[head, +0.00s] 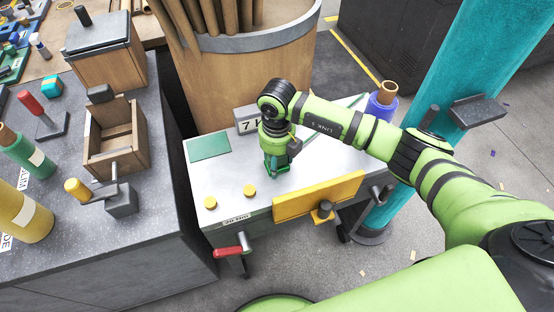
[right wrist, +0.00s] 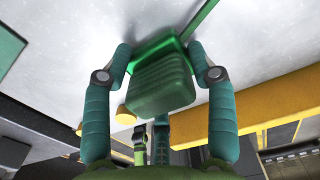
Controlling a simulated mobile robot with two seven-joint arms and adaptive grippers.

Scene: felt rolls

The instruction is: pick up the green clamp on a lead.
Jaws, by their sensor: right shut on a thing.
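The green clamp (right wrist: 160,88) is a ribbed green block. In the right wrist view it sits between the two teal padded fingers of my right gripper (right wrist: 168,75), which is shut on it. Behind it is the white tabletop, with a green tint close around the clamp; I cannot tell whether they touch. A thin dark green strip (right wrist: 204,17), perhaps the lead, runs from near the clamp to the upper right. In the head view my right gripper (head: 276,168) points down at the white table (head: 235,180) and hides the clamp. My left gripper is not in view.
A yellow bar (head: 318,196) lines the table's front edge. Yellow knobs (head: 249,190), a green pad (head: 209,146) and a number sign (head: 247,119) are near my gripper. A grey bench (head: 160,215) stands left.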

